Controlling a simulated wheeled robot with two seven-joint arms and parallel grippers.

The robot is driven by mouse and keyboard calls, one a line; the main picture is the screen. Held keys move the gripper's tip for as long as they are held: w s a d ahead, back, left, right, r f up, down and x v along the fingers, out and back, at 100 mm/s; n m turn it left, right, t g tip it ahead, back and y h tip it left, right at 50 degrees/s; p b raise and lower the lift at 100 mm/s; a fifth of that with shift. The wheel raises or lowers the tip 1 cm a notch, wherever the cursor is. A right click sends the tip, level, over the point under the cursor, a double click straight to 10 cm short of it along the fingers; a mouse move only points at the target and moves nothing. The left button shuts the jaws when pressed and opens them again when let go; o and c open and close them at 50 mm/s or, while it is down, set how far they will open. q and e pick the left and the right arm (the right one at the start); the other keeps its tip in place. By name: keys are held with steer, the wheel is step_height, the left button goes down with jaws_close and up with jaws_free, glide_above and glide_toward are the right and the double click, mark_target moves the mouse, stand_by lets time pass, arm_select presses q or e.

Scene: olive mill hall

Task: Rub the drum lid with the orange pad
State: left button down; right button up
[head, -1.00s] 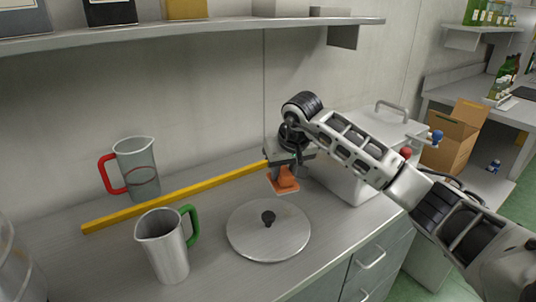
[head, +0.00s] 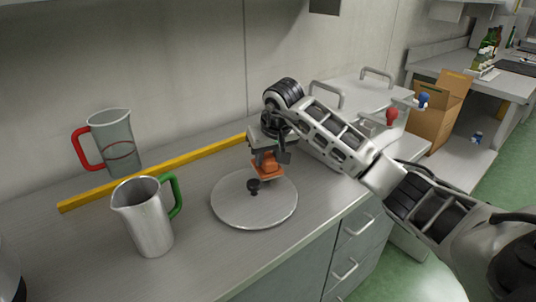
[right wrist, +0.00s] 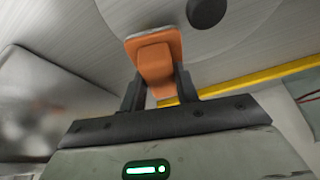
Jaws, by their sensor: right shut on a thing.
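The drum lid (head: 240,211) is a round grey disc with a dark knob (head: 253,186), lying flat on the counter. My right gripper (head: 266,156) is shut on the orange pad (head: 268,170) and holds it at the lid's back right edge, behind the knob. In the right wrist view the pad (right wrist: 156,62) sits between the two dark fingers, with the lid (right wrist: 245,30) beyond it. I cannot tell whether the pad touches the lid. My left gripper is not in view.
A metal jug with a green handle (head: 149,222) stands left of the lid. A clear jug with a red handle (head: 118,147) stands behind it. A yellow bar (head: 150,174) lies along the back. A grey unit with handles (head: 345,108) stands to the right.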

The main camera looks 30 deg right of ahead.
mark_target(277, 173)
steer(key=shift+f+b, duration=0.7)
steer(key=shift+f, duration=0.3)
stand_by(0.5)
steer(key=shift+s+d, duration=0.15)
steer(key=shift+s, duration=1.8)
steer(key=shift+f, duration=0.15)
steer(key=shift+w, duration=1.95)
